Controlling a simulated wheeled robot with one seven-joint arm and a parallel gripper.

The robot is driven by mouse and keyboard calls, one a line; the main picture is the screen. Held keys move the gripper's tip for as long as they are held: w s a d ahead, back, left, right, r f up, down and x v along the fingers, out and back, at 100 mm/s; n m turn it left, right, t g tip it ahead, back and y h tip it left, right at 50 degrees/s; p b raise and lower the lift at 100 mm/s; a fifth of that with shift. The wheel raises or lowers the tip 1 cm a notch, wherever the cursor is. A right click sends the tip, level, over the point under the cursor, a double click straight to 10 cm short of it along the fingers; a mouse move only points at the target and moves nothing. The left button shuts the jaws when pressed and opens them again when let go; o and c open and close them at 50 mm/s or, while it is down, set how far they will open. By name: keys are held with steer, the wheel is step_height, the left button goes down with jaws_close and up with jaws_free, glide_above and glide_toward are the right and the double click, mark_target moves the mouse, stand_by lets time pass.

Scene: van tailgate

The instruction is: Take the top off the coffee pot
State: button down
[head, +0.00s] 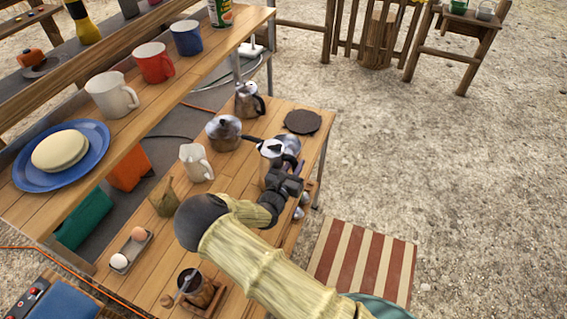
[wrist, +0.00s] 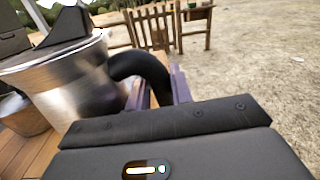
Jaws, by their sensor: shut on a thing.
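The coffee pot (head: 268,163) is a silver metal pot with black fittings, near the right end of the wooden counter. My gripper (head: 289,172) is at its right side and covers part of it. In the wrist view the pot's metal body (wrist: 75,85) fills the left, with a dark piece (wrist: 68,24) on top. Its curved black handle (wrist: 143,64) runs between my gripper's fingers (wrist: 158,90), which are shut on it. I cannot tell whether the top is apart from the base, or whether the pot touches the counter.
Close by on the counter stand a lidded metal pot (head: 223,133), another small pot (head: 246,103), a white jug (head: 195,163) and a dark round mat (head: 303,121). A raised shelf with mugs (head: 153,62) runs along the left. Open ground lies to the right.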

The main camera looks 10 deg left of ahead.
steer(key=shift+r, duration=0.1)
step_height(320, 180, up, 10)
steer(key=shift+b, duration=0.75)
steer(key=shift+f+b, duration=2.55)
steer(key=shift+f, duration=1.85)
steer(key=shift+f+b, duration=0.35)
steer(key=shift+f, duration=0.5)
steer(key=shift+w+f+n+y+p, duration=0.15)
steer(key=shift+n+y+p, duration=0.1)
steer(key=shift+y, duration=0.25)
steer(key=shift+w+r+n+y+p, duration=0.1)
steer(key=shift+n+y, duration=0.15)
steer(key=shift+y, duration=0.25)
steer(key=shift+w+r+n+y+p, duration=0.1)
steer(key=shift+r+n+y+p, duration=0.15)
steer(key=shift+n+y+p, duration=0.8)
